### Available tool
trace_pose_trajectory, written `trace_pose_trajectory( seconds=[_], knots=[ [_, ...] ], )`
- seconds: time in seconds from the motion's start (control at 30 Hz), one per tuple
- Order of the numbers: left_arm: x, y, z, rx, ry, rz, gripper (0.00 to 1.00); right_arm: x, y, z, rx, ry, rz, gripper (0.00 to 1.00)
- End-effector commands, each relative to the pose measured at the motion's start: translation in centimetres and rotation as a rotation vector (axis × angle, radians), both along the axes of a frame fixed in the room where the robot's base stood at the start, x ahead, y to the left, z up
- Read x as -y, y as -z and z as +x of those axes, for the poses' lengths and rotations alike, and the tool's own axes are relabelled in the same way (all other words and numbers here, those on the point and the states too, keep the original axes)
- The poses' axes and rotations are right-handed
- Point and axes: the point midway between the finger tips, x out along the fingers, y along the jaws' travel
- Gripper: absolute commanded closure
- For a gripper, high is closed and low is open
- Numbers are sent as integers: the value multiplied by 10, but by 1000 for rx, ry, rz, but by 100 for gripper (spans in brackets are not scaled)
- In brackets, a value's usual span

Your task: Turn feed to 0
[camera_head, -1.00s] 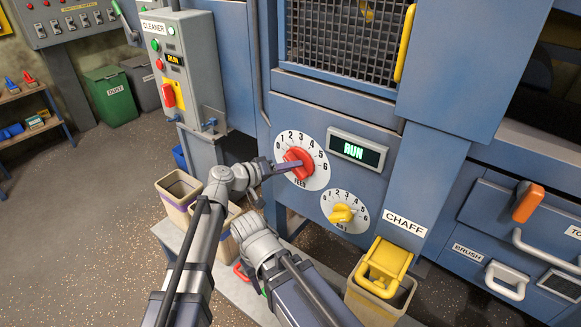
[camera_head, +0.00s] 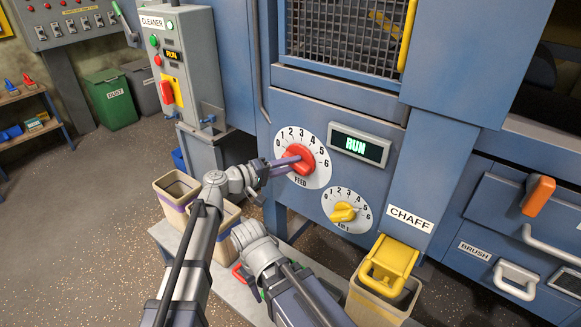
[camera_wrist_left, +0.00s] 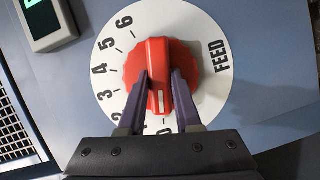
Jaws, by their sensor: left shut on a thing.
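The red feed knob (camera_head: 299,158) sits on a white dial (camera_head: 318,173) numbered 0 to 6 on the blue machine front. My left gripper (camera_head: 290,161) reaches it from the left and is shut on it. In the left wrist view, its two purple fingers (camera_wrist_left: 160,88) lie on either side of the red knob (camera_wrist_left: 158,55). The knob's white mark points down in that view, toward the 0 on the dial (camera_wrist_left: 205,95). The fingers partly hide the low numbers.
A yellow knob (camera_head: 342,212) on a second dial is just below. A lit RUN display (camera_head: 357,146) is right of the feed dial. A yellow chaff chute (camera_head: 388,262) sticks out lower right. The grey cleaner box (camera_head: 198,65) and beige bins (camera_head: 178,187) stand left.

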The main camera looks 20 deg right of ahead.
Motion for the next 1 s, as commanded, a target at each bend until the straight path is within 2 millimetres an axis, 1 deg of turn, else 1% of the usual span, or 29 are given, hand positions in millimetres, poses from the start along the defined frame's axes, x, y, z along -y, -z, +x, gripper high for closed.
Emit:
trace_pose_trajectory(
  seconds=[0.07, 0.1, 0.33, 0.57, 0.67, 1.0],
  knots=[
    [0, 0, 0, -2, 1, 0, 100, 0, 0, 0, 0, 0, 0, 48],
    [0, 0, 0, -1, 1, 0, 64, 0, 0, 0, 0, 0, 0, 48],
    [0, 0, 0, 0, 0, 1, 38, 0, 0, 0, 0, 0, 0, 48],
    [0, 0, 0, 1, 0, 1, 38, 0, 0, 0, 0, 0, 0, 48],
    [-6, -1, -2, 1, -1, 1, 38, 0, -1, 0, 0, 0, 0, 48],
    [-56, -6, -17, 0, -3, 0, 38, 0, -6, 0, 0, 0, 0, 48]
  ],
)
